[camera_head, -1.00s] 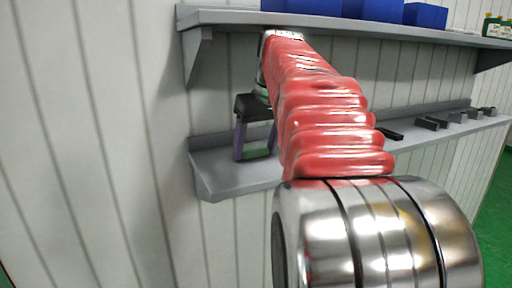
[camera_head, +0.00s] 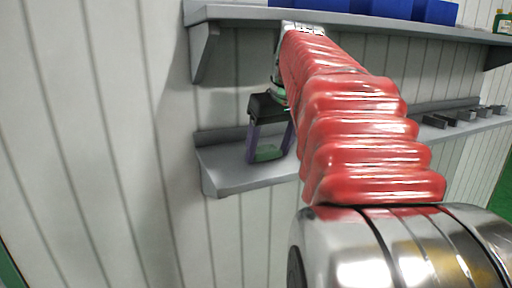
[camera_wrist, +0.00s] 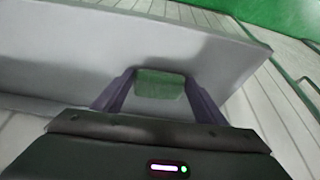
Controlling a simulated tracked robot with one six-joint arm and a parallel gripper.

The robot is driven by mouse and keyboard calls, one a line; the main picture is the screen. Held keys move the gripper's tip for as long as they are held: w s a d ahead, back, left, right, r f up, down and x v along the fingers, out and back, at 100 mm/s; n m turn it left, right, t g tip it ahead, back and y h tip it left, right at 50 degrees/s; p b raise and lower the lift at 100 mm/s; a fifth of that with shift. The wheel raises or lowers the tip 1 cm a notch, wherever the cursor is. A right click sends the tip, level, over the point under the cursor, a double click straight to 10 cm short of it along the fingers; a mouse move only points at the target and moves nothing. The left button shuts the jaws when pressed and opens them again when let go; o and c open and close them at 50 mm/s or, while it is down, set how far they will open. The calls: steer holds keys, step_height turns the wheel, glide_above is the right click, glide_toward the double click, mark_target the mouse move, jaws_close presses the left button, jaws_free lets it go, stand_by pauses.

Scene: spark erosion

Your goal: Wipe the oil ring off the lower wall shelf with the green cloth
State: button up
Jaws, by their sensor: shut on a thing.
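My gripper (camera_head: 268,151) is at the left end of the lower wall shelf (camera_head: 228,180), pointing down. Its two purple fingers are shut on the green cloth (camera_head: 267,153), which shows as a small folded block between the fingertips. In the wrist view the cloth (camera_wrist: 159,84) sits between the fingers against the grey shelf (camera_wrist: 60,50). The cloth is at or very near the shelf top; I cannot tell if it touches. No oil ring can be made out; my red arm hides the middle of the shelf.
Several dark blocks (camera_head: 434,121) stand on the right part of the lower shelf. An upper shelf (camera_head: 240,13) with blue bins (camera_head: 385,9) and a green bottle (camera_head: 502,21) overhangs my arm. The shelf's left end is bare.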

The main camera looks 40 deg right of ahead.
mark_target(273, 166)
steer(key=shift+s, duration=0.15)
steer(key=shift+s+a, duration=0.3)
steer(key=shift+s, duration=0.6)
steer(key=shift+s+a, duration=0.25)
steer(key=shift+s, duration=0.6)
steer(key=shift+r, duration=0.1)
steer(key=shift+r, duration=2.95)
step_height(273, 166, up, 3)
steer(key=shift+s, duration=0.1)
